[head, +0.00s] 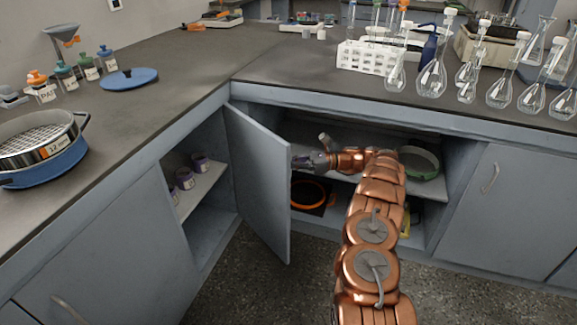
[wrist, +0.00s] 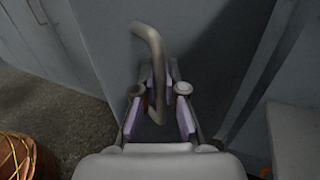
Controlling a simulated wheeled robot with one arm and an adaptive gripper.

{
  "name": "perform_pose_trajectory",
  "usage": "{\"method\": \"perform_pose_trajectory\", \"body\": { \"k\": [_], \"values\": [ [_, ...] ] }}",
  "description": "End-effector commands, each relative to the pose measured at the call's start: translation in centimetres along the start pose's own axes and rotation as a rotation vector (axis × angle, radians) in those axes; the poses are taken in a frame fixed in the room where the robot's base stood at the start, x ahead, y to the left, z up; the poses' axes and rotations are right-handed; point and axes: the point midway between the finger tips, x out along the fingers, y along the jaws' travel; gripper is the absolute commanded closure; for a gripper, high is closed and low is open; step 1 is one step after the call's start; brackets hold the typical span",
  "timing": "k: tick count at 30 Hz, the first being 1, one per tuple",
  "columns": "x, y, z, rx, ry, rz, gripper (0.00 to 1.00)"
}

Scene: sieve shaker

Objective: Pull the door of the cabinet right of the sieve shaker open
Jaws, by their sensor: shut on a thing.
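The sieve shaker (head: 42,170), a blue base with a metal sieve, stands on the left counter. Right of it, the cabinet's grey-blue door (head: 262,185) stands wide open, swung out from the counter corner. Shelves inside show to its left. My gripper (head: 300,159) is at the right face of the door, near its upper free edge. In the wrist view, a bent bar handle (wrist: 152,50) runs between the fingers of my gripper (wrist: 160,92), which is shut on it. In the head view the handle is not clear behind the gripper.
Small jars (head: 186,178) stand on the opened cabinet's shelf. The right-hand cabinet has an open front with a green round item (head: 420,162) and an orange ring (head: 309,193). Flasks (head: 432,78) crowd the right counter. The floor (head: 235,285) before the door is clear.

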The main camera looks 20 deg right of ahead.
Motion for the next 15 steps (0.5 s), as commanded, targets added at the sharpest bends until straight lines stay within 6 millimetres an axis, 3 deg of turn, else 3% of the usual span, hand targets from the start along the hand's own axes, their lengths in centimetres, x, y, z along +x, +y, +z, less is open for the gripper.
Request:
{"method": "perform_pose_trajectory", "body": {
  "k": [15],
  "values": [
    [-1.09, -0.65, -0.45, 0.005, 0.005, 0.052, 1.00]
  ]
}}
